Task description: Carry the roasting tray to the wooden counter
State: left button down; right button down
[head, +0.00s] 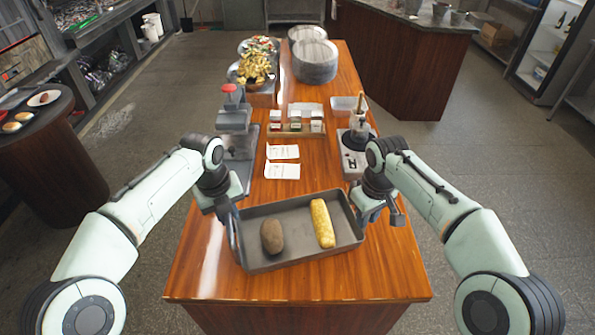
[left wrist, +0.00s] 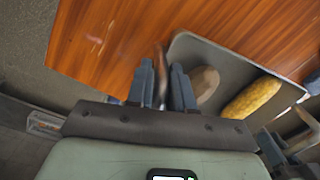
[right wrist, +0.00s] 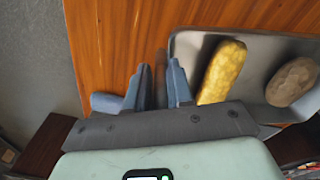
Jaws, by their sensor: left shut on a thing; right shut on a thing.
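The grey metal roasting tray (head: 292,248) is over the near end of the wooden counter (head: 300,288), turned slightly. A brown potato (head: 271,237) and a yellow corn cob (head: 322,223) lie in it, apart. My left gripper (head: 236,238) is shut on the tray's left end. My right gripper (head: 372,212) is shut on its right end. In the left wrist view, a thin metal part is between the left fingers (left wrist: 162,85); in the right wrist view, one is between the right fingers (right wrist: 155,88). I cannot tell whether the tray touches the wood.
White paper slips (head: 283,170) lie beyond the tray. A spice rack (head: 296,127) stands behind them. A press with a red knob (head: 230,97) stands left, another appliance (head: 355,155) right. Bare wood lies in front.

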pick_arm(q)
jog(key=shift+d+f, duration=0.35)
jog(key=shift+f, duration=0.25)
pick_arm(e)
jog(key=shift+a+f, duration=0.4)
jog(key=shift+f, duration=0.25)
pick_arm(q)
jog(key=c, duration=1.1)
grip_release()
pick_arm(e)
jog(key=c, duration=1.1)
grip_release()
pick_arm(q)
jog(key=shift+o, duration=0.5)
jog(key=shift+a, duration=0.15)
pick_arm(e)
jog(key=shift+o, duration=0.5)
jog(key=shift+d, duration=0.2)
pick_arm(q)
jog(key=shift+a, duration=0.1)
pick_arm(e)
jog(key=shift+d, duration=0.1)
